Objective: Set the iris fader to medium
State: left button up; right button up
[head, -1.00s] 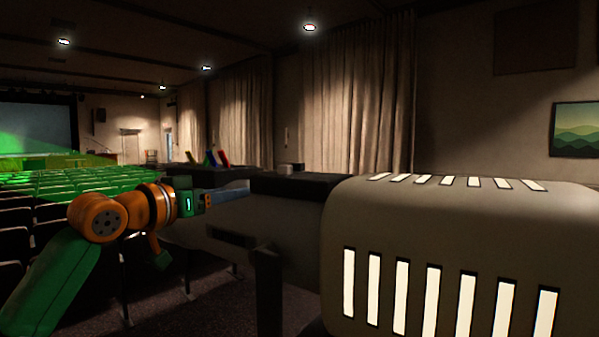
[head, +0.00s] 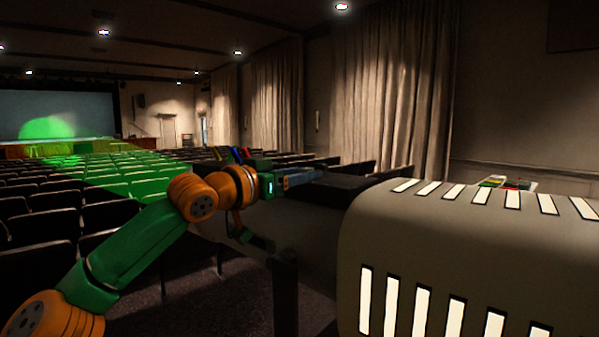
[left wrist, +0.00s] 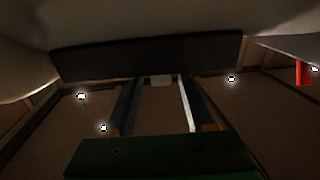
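A large beige lamp housing (head: 400,240) with glowing vent slots fills the right of the head view. A dark body extends from it to the left, with blue, red and green levers (head: 240,154) on top. My left gripper (head: 312,176) reaches to this dark body from the left. In the left wrist view its two fingers (left wrist: 157,103) are apart, with a small pale block (left wrist: 160,80) beyond and between their tips, below a dark strip (left wrist: 150,58). The block may be the iris fader knob; contact cannot be told. My right gripper is not in view.
A red lever (left wrist: 303,72) shows at the right of the left wrist view. Rows of seats (head: 40,225) fill the left, some lit green. Small coloured items (head: 503,182) lie behind the housing.

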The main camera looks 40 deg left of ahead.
pick_arm(q)
jog(key=shift+s+a, duration=0.1)
grip_shut()
dwell(1.1)
